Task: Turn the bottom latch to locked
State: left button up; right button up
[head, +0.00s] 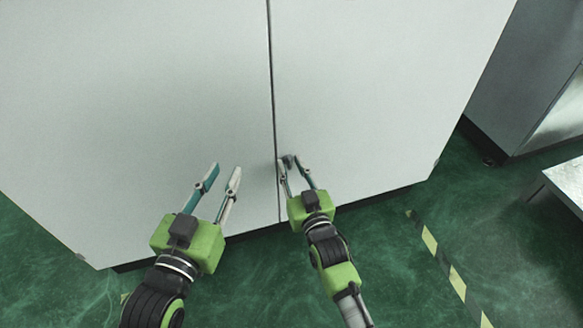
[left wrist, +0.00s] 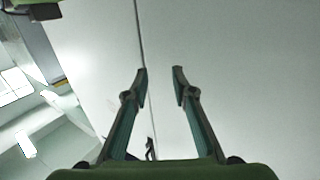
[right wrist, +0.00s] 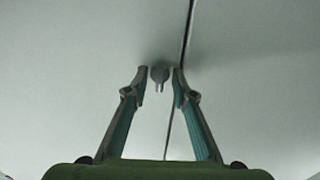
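A small grey latch (right wrist: 159,73) sits on the pale cabinet door beside the seam. It also shows in the head view (head: 288,159), partly covered by my right gripper (head: 296,164). In the right wrist view, that gripper's fingers (right wrist: 159,71) are apart, one on each side of the latch, with narrow gaps visible. The latch's small prong points down in that view; I cannot tell whether this is locked. My left gripper (head: 225,170) is open and empty, in front of the left door. Its spread fingertips (left wrist: 160,70) show in the left wrist view.
The large pale cabinet (head: 150,110) fills the front, split by a vertical seam. A grey cabinet (head: 510,75) and a metal table (head: 568,180) stand at the right. Green floor with a yellow-black stripe (head: 430,240) lies clear at the lower right.

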grip_shut()
pick_arm(q)
jog(key=shift+f, duration=0.1)
